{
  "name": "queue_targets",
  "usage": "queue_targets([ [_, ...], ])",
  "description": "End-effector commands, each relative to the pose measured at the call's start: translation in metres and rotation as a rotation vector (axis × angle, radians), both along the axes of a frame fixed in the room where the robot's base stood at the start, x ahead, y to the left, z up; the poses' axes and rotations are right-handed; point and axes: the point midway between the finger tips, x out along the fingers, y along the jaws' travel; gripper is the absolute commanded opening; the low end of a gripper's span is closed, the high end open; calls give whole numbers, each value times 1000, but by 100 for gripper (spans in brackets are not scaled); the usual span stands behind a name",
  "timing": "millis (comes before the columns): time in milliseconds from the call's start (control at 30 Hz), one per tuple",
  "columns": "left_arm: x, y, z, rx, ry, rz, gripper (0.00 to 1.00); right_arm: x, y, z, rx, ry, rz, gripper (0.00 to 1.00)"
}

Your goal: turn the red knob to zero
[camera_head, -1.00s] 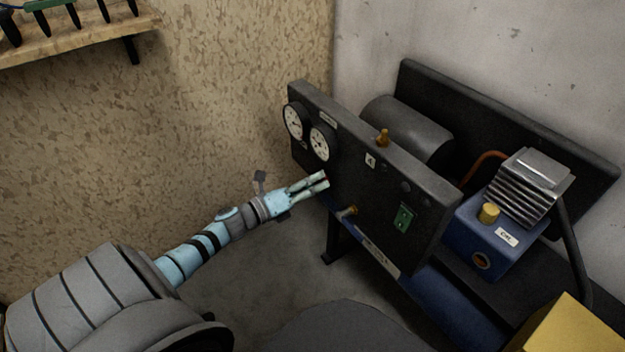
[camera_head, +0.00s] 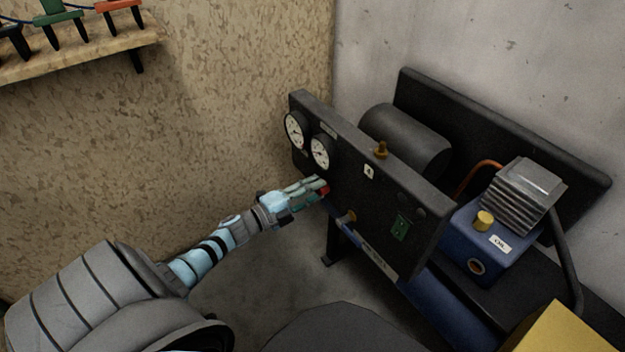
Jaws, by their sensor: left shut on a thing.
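The red knob (camera_head: 324,188) shows as a small red patch on the front of the dark control panel (camera_head: 375,207), below the two round gauges. My left gripper (camera_head: 318,186) reaches in from the left and is shut on the red knob. The fingers hide most of the knob, and I cannot read its pointer or any scale around it. My right gripper is not in view.
Two white dial gauges (camera_head: 320,152) sit above the gripper. A blue compressor (camera_head: 474,242) stands behind. Floor below my arm is clear.

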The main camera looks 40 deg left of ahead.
Motion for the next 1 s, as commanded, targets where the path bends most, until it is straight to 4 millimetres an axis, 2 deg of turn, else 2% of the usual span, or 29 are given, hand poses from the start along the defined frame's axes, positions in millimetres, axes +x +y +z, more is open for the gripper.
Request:
queue_targets([
  [167, 0, 0, -1, -125, 40, 2, 3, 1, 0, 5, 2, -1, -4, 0],
  [400, 0, 0, -1, -236, 73, 1, 3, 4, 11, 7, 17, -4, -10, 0],
  [600, 0, 0, -2, -279, 86, 1, 3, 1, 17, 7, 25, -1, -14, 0],
  [1000, 0, 0, -2, -288, 88, 2, 3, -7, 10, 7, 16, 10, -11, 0],
])
